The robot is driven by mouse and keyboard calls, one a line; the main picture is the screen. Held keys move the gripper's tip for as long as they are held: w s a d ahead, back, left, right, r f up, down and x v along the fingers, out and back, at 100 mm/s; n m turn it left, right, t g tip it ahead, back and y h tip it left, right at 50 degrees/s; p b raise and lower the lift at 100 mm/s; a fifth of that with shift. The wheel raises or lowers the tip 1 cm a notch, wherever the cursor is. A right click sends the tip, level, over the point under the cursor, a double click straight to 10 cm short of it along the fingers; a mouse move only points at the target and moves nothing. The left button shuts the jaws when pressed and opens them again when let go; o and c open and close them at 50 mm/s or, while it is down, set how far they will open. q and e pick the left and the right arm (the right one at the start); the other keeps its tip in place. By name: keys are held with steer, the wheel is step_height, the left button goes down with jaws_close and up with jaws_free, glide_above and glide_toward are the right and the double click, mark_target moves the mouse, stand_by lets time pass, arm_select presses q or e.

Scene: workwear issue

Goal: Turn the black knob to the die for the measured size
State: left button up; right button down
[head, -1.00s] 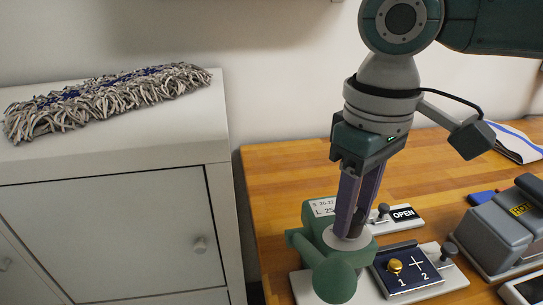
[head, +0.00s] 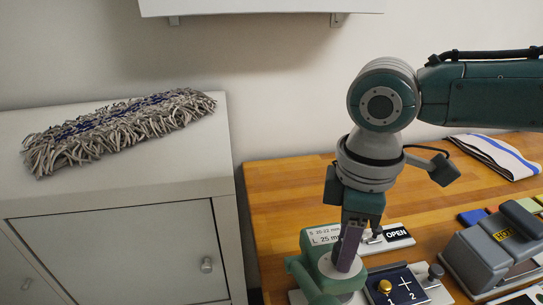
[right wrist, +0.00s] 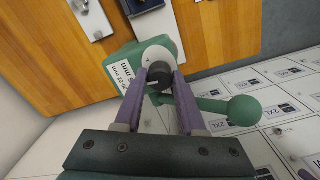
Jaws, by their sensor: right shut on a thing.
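The black knob (right wrist: 160,72) sits on a white round dial (right wrist: 153,54) on the green press (right wrist: 172,30). My right gripper (right wrist: 159,78) has its two purple fingers closed on either side of the knob in the right wrist view. In the head view my right gripper (head: 347,263) points down onto the dial of the green press (head: 308,283), and its fingers hide the knob. A white label (head: 325,236) on the press reads "S 20-22 mm" and "L 25 mm". The dial's markings are too small to read. My left gripper is not in view.
Right of the press is a dark blue plate (head: 400,281) with a brass piece, a cross and the numbers 1 and 2. A grey "HOT" device (head: 480,257) stands farther right. A mop head (head: 115,130) lies on the left cabinet.

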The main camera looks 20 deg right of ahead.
steer(key=n+p, duration=0.1)
steer(key=n, duration=0.3)
steer(key=shift+r+n, duration=0.1)
steer(key=shift+n, duration=0.2)
steer(key=n+p, duration=0.1)
steer(key=n, duration=0.4)
steer(key=shift+n, duration=0.3)
steer(key=c, duration=0.5)
jaws_free()
step_height(320, 180, up, 10)
stand_by(0.3)
steer(key=shift+s, duration=0.1)
